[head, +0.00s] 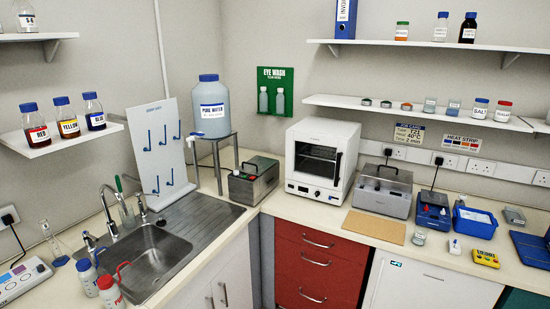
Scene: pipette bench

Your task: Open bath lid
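A grey metal box (382,201) that looks like the bath stands on the right counter, just right of the white oven. Its grey lid (386,178) has a dark handle on top and appears closed. A smaller steel box (253,190) with a dark top stands in the counter corner, left of the oven; I cannot tell whether it is also a bath. Neither of my grippers shows in the head view.
The white oven (320,160) stands close to the left of the grey box. A blue-topped device (433,210) is close to its right. A tan board (375,227) lies in front of it. A sink (150,260) fills the left counter, with a drying rack behind.

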